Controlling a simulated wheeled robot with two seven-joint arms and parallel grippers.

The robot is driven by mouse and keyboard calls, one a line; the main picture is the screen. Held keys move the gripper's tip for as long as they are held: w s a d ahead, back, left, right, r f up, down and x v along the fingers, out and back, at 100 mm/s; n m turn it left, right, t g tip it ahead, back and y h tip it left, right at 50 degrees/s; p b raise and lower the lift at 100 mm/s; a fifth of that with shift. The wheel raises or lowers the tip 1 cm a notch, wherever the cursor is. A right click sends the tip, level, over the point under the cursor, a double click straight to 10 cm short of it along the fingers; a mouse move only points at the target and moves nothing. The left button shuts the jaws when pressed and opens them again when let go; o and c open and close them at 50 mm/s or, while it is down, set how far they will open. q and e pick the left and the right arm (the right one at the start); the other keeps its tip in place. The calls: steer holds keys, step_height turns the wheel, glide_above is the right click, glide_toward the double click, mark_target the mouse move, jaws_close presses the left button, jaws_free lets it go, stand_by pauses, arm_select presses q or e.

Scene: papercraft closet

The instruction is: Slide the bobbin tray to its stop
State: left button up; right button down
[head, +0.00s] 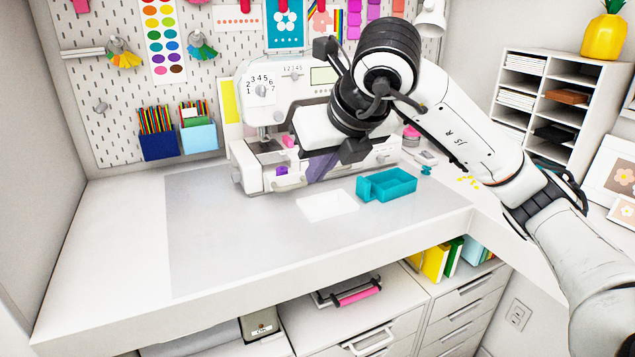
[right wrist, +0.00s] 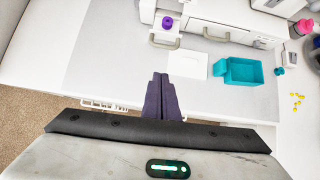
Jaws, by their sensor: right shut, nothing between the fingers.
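The white bobbin tray (head: 292,184) sticks out at the front of the white sewing machine (head: 262,120), low over the table, with a purple bobbin (head: 282,171) on it. In the right wrist view the tray (right wrist: 163,42) and its bobbin (right wrist: 167,22) show at the top, beyond my fingers. My right gripper (head: 320,166) is in front of the machine, just right of the tray in the head view. Its dark purple fingers (right wrist: 161,85) are together and empty, apart from the tray in the wrist view. My left gripper is not in view.
A teal open box (head: 388,185) stands right of a white square (head: 327,204) on the grey mat (head: 215,240). Small yellow pieces (head: 468,181) lie farther right. The mat's left side is clear. A pegboard (head: 120,90) stands behind.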

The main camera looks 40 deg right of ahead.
mark_target(287, 179)
steer(key=x, duration=0.3)
steer(key=w+p+x, duration=0.1)
steer(key=x, duration=0.3)
steer(key=r+x, duration=0.1)
steer(key=x, duration=0.2)
steer(key=shift+w+d+f, duration=0.1)
steer(key=shift+w+d, duration=0.15)
steer(key=shift+w, duration=0.1)
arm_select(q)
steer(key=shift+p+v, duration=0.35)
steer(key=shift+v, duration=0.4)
arm_select(e)
steer(key=shift+w+d+f, duration=0.15)
steer(key=shift+w, duration=0.35)
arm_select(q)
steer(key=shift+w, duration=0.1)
